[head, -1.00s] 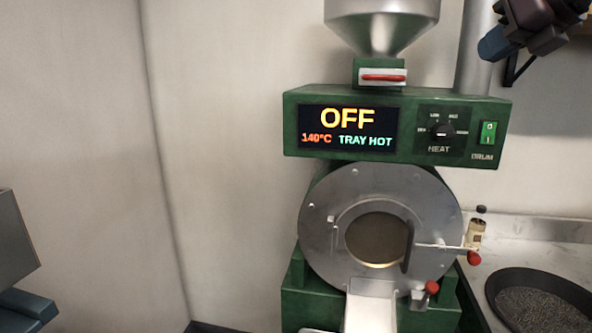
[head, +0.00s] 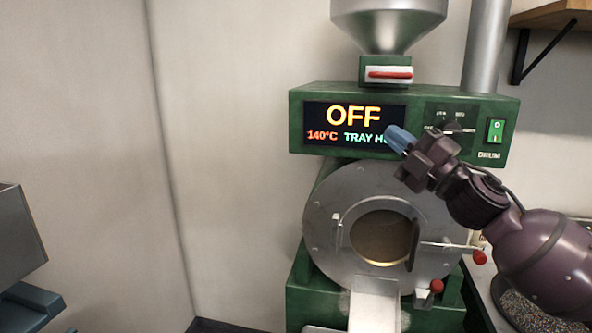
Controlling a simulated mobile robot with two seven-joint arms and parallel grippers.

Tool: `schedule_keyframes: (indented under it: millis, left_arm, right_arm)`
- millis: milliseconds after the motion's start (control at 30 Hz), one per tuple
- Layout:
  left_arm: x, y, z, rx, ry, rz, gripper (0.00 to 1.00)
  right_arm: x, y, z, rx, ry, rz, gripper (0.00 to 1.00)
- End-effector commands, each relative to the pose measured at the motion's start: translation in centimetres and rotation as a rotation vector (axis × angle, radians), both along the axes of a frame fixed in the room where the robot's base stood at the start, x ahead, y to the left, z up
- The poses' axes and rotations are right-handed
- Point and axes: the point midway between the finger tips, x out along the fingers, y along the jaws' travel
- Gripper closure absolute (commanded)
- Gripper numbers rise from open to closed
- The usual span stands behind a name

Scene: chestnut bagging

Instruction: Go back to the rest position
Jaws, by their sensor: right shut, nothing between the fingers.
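My right gripper (head: 398,139) has blue fingertips and a dark wrist. It is shut and empty, in front of the green control box of the roaster (head: 320,93). Its fingertips overlap the right end of the display (head: 352,117), which reads OFF, 140°C and a partly covered TRAY H. The arm comes in from the right edge and crosses in front of the steel drum face (head: 322,212). I cannot tell how far the fingers are from the panel. My left gripper is not in view.
A steel hopper (head: 388,22) and a pipe (head: 484,50) rise above the roaster. A red-knobbed lever (head: 480,257) sticks out at the drum's right. A chute (head: 374,300) slopes down in front. A dark pan (head: 505,309) is partly behind my arm.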

Motion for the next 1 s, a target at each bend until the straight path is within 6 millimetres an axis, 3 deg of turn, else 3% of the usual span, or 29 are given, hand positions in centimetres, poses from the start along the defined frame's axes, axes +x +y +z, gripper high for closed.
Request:
schedule_keyframes:
  millis: [33,233,467,600,767,1000]
  left_arm:
    - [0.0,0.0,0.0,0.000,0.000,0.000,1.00]
    - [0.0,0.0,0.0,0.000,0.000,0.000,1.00]
    - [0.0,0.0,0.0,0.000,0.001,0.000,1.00]
    - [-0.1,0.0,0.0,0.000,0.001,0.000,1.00]
    - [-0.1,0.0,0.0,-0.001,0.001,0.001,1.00]
    - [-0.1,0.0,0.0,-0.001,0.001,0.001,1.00]
  right_arm:
    - [0.3,-0.6,-2.7,0.063,0.077,-0.019,1.00]
    - [0.6,-2.9,-12.4,0.273,0.358,-0.102,1.00]
    - [-1.9,-5.3,-24.0,0.491,0.666,-0.197,1.00]
    - [-4.7,-6.4,-30.7,0.620,0.834,-0.252,1.00]
    - [-9.1,-7.4,-37.6,0.762,0.993,-0.314,1.00]
    - [-17.2,-8.8,-46.4,0.937,1.166,-0.440,1.00]
